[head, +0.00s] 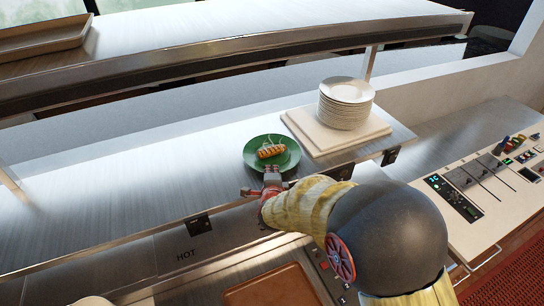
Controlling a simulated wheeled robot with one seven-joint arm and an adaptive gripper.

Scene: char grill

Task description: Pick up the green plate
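The green plate (287,160) lies on the metal shelf near its front edge, in the middle of the head view. A browned, sausage-like food item (271,151) with pale strands beside it sits on the plate. My gripper (272,171) is at the plate's near rim, reaching in from the front right. Its fingertips overlap the rim in the picture. I cannot tell whether they touch or hold it, and the gap between the fingers is too small to read.
A stack of white plates (345,104) stands on a pale board (303,127) right of the green plate. The shelf (130,185) is clear to the left. An upper shelf (240,31) runs behind, with a tray (45,39). A control panel (480,185) is at right.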

